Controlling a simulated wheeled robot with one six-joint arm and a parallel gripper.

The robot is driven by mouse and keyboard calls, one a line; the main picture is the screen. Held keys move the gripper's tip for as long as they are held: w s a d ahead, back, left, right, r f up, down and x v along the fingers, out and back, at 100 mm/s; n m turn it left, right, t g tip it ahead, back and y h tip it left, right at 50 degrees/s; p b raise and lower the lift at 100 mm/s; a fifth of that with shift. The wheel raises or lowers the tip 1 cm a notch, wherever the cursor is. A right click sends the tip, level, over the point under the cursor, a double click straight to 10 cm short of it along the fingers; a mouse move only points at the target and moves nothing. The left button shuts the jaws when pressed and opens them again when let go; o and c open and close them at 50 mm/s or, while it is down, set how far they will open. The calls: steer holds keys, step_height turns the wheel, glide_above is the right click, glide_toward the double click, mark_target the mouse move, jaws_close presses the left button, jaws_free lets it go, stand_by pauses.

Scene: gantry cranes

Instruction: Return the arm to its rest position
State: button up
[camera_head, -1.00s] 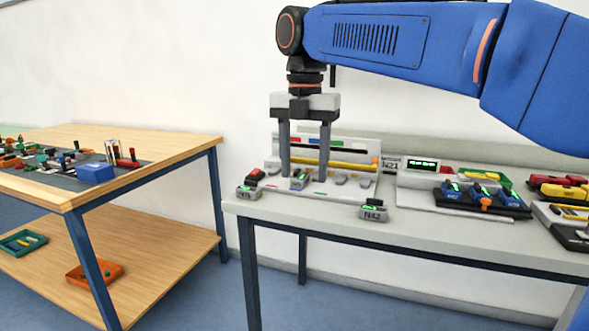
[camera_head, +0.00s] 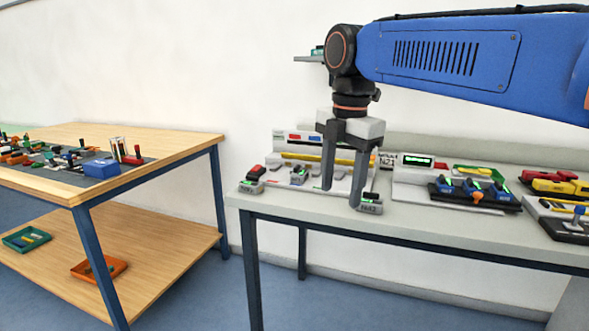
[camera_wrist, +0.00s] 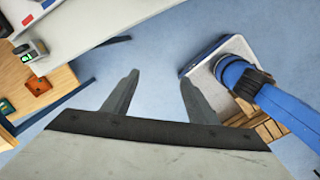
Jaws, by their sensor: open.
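My gripper (camera_head: 342,187) points downward on my arm in the head view, its two grey fingers spread apart with nothing between them. It appears in front of the grey bench (camera_head: 300,206), near the small box marked N42 (camera_head: 369,207); the fingers partly hide this box and the panel behind. In the wrist view, the open fingers (camera_wrist: 158,78) have only blue floor between them. The bench (camera_wrist: 95,30) shows at the upper left there.
The bench bears a panel unit (camera_head: 300,160), a unit marked N21 (camera_head: 418,162) with several blue switches, and yellow-topped units (camera_head: 565,187) at the right. A wooden table (camera_head: 110,138) with many small parts stands left. Floor shows between table and bench.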

steer(key=s+d+f+m+t, duration=0.2)
steer(key=s+d+f+m, duration=0.7)
steer(key=f+m, duration=0.3)
steer(key=s+d+f+m+t, duration=0.1)
steer(key=s+d+f+m, duration=0.8)
steer(key=f+m, duration=0.3)
steer(key=shift+d+m+t, duration=0.4)
steer(key=shift+d+m, duration=0.4)
